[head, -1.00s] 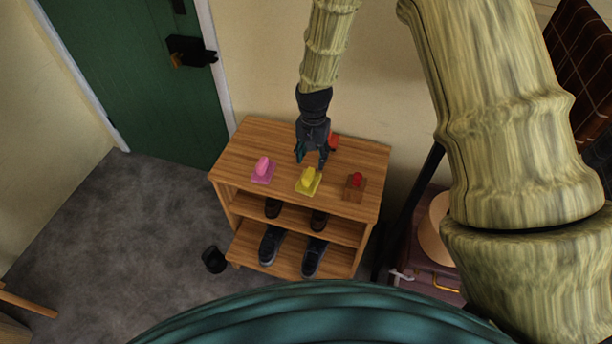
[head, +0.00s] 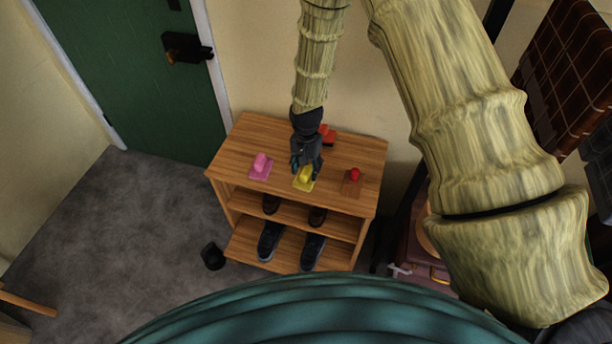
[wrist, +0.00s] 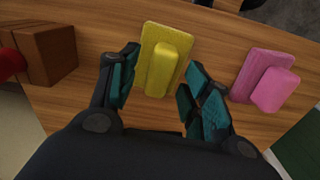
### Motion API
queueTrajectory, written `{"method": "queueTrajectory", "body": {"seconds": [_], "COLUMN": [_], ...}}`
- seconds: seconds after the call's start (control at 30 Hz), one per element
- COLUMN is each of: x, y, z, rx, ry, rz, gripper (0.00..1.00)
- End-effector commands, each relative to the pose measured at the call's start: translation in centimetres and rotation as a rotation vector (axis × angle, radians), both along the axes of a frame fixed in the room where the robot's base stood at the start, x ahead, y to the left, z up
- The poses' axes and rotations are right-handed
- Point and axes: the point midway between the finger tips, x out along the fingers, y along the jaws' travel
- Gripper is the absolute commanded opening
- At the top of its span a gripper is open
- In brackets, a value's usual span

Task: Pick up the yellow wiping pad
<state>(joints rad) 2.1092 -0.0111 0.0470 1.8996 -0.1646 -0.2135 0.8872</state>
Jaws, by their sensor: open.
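The yellow wiping pad (head: 304,178) lies on top of the wooden shoe shelf, a flat base with a raised block as its grip. In the wrist view the yellow pad (wrist: 162,62) shows between and just beyond the fingertips of my gripper (wrist: 157,85). My gripper is open and empty, with one finger on each side of the pad's raised block. In the head view my gripper (head: 305,168) comes down from behind the pad and hides its rear part. I cannot tell whether the fingers touch it.
A pink pad (head: 260,167) lies left of the yellow one. A red-knobbed brown block (head: 352,182) stands to its right. A red-orange object (head: 327,135) lies behind my gripper. Dark shoes (head: 313,250) stand on the lower shelf. The wall is close behind.

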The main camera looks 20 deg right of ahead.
Motion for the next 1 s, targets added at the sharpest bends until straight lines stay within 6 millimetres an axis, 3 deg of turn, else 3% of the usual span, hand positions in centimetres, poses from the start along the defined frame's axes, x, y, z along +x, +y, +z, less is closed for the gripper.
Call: {"method": "queueTrajectory", "body": {"seconds": [0.2, 0.5, 0.53, 0.8, 1.0], "x": [0.0, 0.0, 0.0, 0.0, 0.0], "y": [0.0, 0.0, 0.0, 0.0, 0.0], "z": [-1.9, -2.2, -2.2, -2.2, -2.2], "rx": [0.0, 0.0, 0.0, 0.0, 0.0], "ry": [0.0, 0.0, 0.0, 0.0, 0.0], "rz": [0.001, 0.0, 0.0, 0.0, 0.0], "gripper": [0.48, 0.48, 0.46, 0.0, 0.0]}}
